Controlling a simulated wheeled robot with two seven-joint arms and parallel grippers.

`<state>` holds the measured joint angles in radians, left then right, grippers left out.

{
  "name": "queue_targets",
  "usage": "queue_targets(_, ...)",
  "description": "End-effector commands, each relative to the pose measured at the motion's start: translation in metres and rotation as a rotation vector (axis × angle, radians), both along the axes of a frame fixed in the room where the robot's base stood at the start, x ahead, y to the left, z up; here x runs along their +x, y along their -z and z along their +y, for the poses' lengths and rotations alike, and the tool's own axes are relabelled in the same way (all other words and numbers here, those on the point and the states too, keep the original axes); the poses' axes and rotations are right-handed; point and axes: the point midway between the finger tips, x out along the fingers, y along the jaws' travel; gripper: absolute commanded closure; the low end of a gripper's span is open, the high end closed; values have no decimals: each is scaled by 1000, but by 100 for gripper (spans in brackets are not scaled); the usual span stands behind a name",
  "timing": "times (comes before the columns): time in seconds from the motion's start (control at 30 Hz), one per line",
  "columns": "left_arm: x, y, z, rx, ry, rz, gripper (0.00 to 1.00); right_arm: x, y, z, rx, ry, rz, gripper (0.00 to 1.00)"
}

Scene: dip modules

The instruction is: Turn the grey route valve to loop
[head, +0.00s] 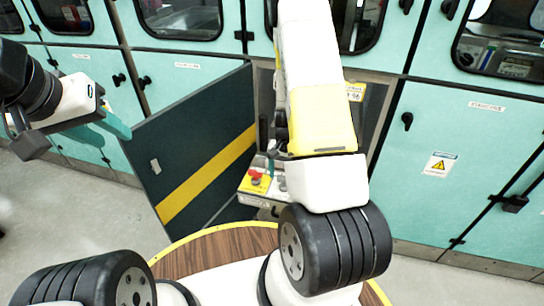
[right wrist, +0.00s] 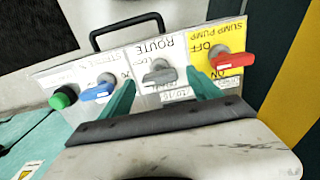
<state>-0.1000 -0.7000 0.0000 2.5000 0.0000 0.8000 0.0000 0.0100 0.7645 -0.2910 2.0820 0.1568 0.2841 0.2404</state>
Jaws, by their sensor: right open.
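The grey route valve (right wrist: 160,74) is a short lever handle on a light panel under the label ROUTE, in the middle of the right wrist view. Its lever lies roughly across the picture. My right gripper (right wrist: 161,80) is open, with one teal fingertip on each side of the grey lever. I cannot tell whether either finger touches it.
On the same panel (head: 253,198) are a blue lever (right wrist: 98,91) and a green knob (right wrist: 64,97) to the left, and a red lever (right wrist: 232,61) on a yellow SUMP PUMP plate to the right. A dark open door (head: 190,150) with a yellow stripe stands left of the panel.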

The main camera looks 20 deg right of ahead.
Motion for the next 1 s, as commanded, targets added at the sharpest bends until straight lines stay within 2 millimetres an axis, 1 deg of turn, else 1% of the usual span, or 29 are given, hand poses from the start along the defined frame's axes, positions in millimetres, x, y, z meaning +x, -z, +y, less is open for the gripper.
queue_targets(0.2,0,0,0,0,0,0,64,1,-38,0,0,1,-4,27)
queue_targets(0.3,0,0,0,0,0,0,64,1,-53,1,0,-1,-4,27)
queue_targets(0.4,0,0,0,0,0,0,64,0,-64,0,0,-1,-2,27)
queue_targets(0.53,0,0,0,0,0,0,64,0,-70,0,-1,0,-1,27)
queue_targets(0.93,0,0,0,0,0,0,64,0,-70,0,1,0,-1,27)
queue_targets(1.0,0,0,0,0,0,0,64,1,-75,2,4,-3,-6,27)
